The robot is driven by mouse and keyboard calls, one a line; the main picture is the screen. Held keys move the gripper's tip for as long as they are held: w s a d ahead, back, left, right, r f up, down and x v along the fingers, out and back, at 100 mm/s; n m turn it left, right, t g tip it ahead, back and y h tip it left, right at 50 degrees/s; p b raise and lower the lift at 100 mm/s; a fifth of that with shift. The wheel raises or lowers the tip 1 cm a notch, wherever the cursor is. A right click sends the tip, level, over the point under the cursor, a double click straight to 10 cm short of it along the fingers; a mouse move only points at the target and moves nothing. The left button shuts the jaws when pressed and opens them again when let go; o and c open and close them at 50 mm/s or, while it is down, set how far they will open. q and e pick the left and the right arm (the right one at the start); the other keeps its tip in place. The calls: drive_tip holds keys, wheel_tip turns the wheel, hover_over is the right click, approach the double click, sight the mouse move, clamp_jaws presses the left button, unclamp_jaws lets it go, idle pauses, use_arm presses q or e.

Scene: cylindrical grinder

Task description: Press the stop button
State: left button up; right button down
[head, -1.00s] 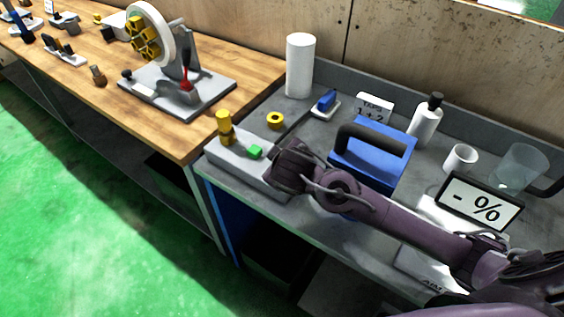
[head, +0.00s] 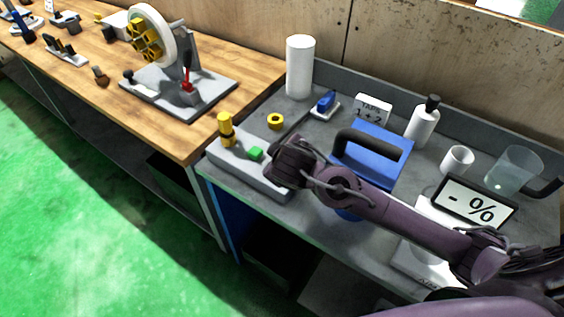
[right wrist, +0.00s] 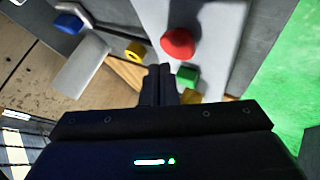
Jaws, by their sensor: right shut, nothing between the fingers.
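A grey control box (head: 228,157) lies at the left front of the grey bench. The red stop button (right wrist: 178,43) shows on the box in the right wrist view, beyond the green button (right wrist: 187,76). In the head view my right gripper (head: 288,158) hides the red button. My right gripper (right wrist: 158,78) is shut and empty, with its fingertips beside the green button in the wrist picture and short of the red one. Contact cannot be told. My left gripper is not in view.
A yellow ring (head: 275,121), a white cylinder (head: 300,67) and a blue block on a small tray (head: 325,102) stand behind the box. A blue device with a black handle (head: 382,152) is close right of my gripper. The wooden table (head: 200,130) is to the left.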

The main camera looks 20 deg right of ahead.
wheel_tip(320, 180, up, 5)
drive_tip(key=p, duration=0.4)
drive_tip(key=shift+f, duration=0.1)
drive_tip(key=shift+s+f, duration=0.1)
drive_tip(key=shift+f, duration=0.05)
idle(0.5)
